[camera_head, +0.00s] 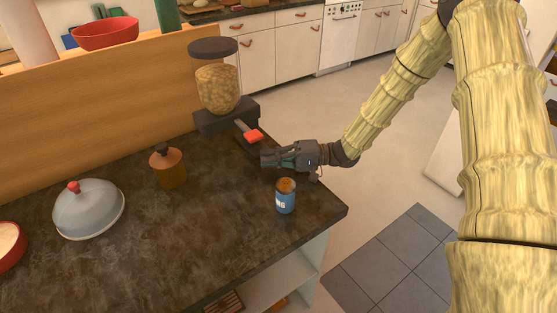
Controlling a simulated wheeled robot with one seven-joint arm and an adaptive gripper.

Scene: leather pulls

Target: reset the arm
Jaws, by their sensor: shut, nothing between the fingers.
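My gripper (266,159) is at the end of my arm, which reaches in from the right. The gripper points left over the right edge of the dark countertop (120,235). It is shut and holds nothing. It is just below and right of a red-ended spatula-like piece (252,136) at the dispenser, and above and behind a blue can (285,198) in the picture. I cannot tell whether it touches either one.
A dispenser with tan contents (218,88) stands at the counter's back. A brown canister (168,167), a grey dome with a red knob (90,210) and a red bowl (10,246) stand further left. Open floor (345,120) lies right of the counter, with white cabinets behind.

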